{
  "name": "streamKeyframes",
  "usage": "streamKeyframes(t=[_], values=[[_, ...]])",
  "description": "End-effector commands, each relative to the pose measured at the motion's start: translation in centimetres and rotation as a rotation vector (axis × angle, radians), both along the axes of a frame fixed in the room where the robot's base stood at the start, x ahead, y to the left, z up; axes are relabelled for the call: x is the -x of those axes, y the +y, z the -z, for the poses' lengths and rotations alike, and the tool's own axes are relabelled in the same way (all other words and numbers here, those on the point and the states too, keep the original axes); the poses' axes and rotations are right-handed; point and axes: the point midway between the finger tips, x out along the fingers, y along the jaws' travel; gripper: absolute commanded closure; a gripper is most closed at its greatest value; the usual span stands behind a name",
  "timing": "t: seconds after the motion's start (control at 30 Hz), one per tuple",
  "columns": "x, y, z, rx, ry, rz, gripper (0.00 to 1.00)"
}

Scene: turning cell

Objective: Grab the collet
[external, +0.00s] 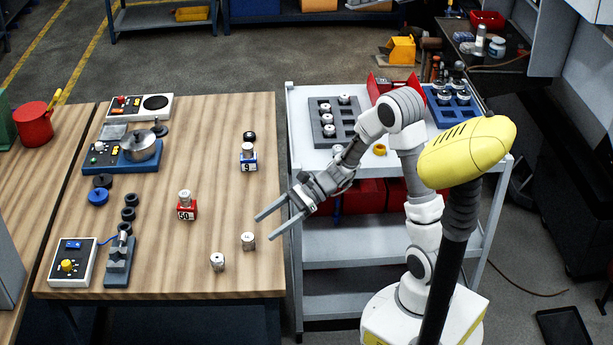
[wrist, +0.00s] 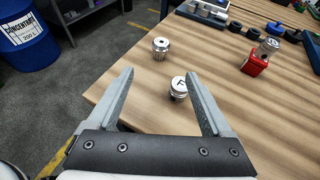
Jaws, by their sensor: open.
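Two small silver cylindrical pieces stand upright on the wooden table near its front right corner. The farther one from my gripper, a tapered piece with a dark top opening (external: 217,262), looks like a collet; it also shows in the wrist view (wrist: 161,47). The nearer piece is marked "F" on top (external: 248,241) and shows beside the right finger in the wrist view (wrist: 178,88). I cannot tell for sure which is the collet. My gripper (external: 265,228) is open and empty, above the table's right edge; its fingers also frame the wrist view (wrist: 159,75).
A red "50" block (external: 186,210) and a blue "9" block (external: 248,162), each with a silver piece, stand on the table (external: 215,130). Control boxes and a pot line the left side. The white cart (external: 297,135) with trays stands right. Table around the two pieces is clear.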

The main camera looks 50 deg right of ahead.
Motion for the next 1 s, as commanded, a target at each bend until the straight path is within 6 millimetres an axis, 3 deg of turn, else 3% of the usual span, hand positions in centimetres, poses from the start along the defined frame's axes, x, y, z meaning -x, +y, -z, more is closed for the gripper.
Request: streamKeyframes(t=[0.17, 0.6, 1.0], values=[[-0.8, 1.3, 1.0, -0.018, 0.015, 0.017, 0.16], [-3.7, 9.2, 4.5, -0.015, 0.013, 0.014, 0.16], [-4.7, 12.5, 6.3, -0.014, 0.013, 0.014, 0.16]])
